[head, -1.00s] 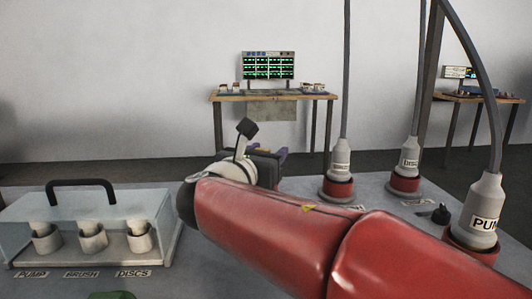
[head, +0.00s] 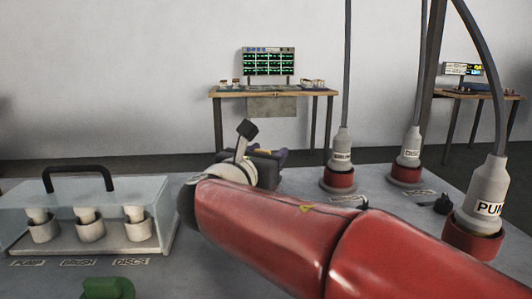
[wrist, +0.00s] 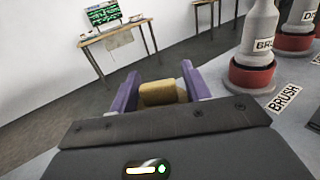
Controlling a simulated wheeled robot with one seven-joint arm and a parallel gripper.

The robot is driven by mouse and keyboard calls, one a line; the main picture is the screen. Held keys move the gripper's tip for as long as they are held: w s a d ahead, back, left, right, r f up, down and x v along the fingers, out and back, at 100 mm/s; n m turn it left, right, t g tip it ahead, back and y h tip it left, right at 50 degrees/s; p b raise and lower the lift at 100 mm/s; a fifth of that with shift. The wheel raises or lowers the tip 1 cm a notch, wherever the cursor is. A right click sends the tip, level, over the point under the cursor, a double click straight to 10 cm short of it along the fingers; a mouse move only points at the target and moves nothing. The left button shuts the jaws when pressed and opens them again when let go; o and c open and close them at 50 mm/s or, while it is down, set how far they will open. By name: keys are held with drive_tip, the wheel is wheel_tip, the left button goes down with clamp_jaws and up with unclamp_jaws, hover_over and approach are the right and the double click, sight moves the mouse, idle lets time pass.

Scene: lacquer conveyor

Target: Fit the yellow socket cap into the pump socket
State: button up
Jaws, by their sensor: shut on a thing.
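My gripper (wrist: 164,92) shows in the wrist view, its two purple fingers shut on a yellow block-like piece, the yellow socket cap (wrist: 163,93). The pump plug (head: 484,195), grey with a label reading "PUM", stands upright in the red pump socket (head: 472,240) at the right of the head view. A cable rises from its top. The cap is apart from that socket, near the middle of the bench.
The brush plug (head: 341,150) and discs plug (head: 410,148) stand in red sockets behind my arm. A clear cover with a black handle (head: 80,171) encloses several white cups at left. A green object (head: 107,288) lies at the front.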

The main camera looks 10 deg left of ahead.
drive_tip(key=shift+f+b, duration=0.55)
drive_tip(key=shift+f, duration=0.25)
drive_tip(key=o, duration=1)
drive_tip(key=v, duration=0.7)
drive_tip(key=shift+s+a, duration=0.1)
drive_tip(key=shift+s, duration=0.3)
